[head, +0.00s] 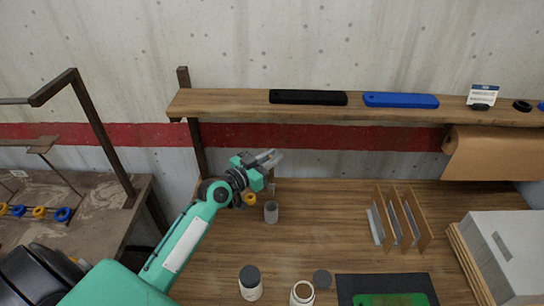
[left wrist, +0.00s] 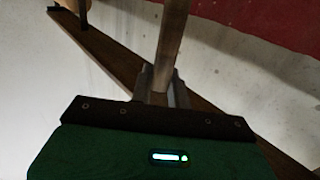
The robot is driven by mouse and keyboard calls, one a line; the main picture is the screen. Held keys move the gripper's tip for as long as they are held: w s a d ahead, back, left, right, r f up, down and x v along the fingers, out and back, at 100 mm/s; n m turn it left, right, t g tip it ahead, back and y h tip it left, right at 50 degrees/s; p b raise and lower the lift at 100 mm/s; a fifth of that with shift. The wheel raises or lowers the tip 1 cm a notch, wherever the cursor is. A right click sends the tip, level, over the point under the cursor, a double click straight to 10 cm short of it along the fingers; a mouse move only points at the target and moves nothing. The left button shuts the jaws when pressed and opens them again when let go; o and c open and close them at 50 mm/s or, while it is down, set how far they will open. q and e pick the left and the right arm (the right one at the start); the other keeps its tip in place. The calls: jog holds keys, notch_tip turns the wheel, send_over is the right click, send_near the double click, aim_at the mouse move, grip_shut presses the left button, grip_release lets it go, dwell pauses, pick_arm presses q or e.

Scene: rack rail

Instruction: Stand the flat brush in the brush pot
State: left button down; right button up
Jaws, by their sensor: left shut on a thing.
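The brush pot (head: 271,213) is a small grey cylinder standing on the wooden bench, left of its middle. My left gripper (head: 270,159) is above and behind the pot in the head view, pointing to the right. In the left wrist view its fingers (left wrist: 163,92) are shut on a brown wooden handle, the flat brush (left wrist: 172,45). The handle runs up out of the picture, and the brush's other end is hidden there. In the head view the brush is too small to make out clearly. My right gripper is not in view.
A wooden shelf (head: 222,105) runs above the bench, bearing a black bar (head: 308,97) and a blue bar (head: 400,100). A yellow ring (head: 250,199) lies beside the pot. Two jars (head: 250,284) (head: 302,294) stand in front. A divider rack (head: 408,222) stands right; the bench middle is clear.

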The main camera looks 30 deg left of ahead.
aim_at(271, 182)
pick_arm(q)
notch_tip(271, 182, down, 3)
jog(key=shift+w+f+b, duration=0.1)
jog(key=shift+b, duration=0.95)
notch_tip(271, 182, down, 3)
jog(key=shift+r+b, duration=0.15)
jog(key=shift+b, duration=0.95)
jog(key=shift+f+b, duration=0.9)
jog(key=shift+b, duration=0.1)
jog(key=shift+f+b, duration=1.65)
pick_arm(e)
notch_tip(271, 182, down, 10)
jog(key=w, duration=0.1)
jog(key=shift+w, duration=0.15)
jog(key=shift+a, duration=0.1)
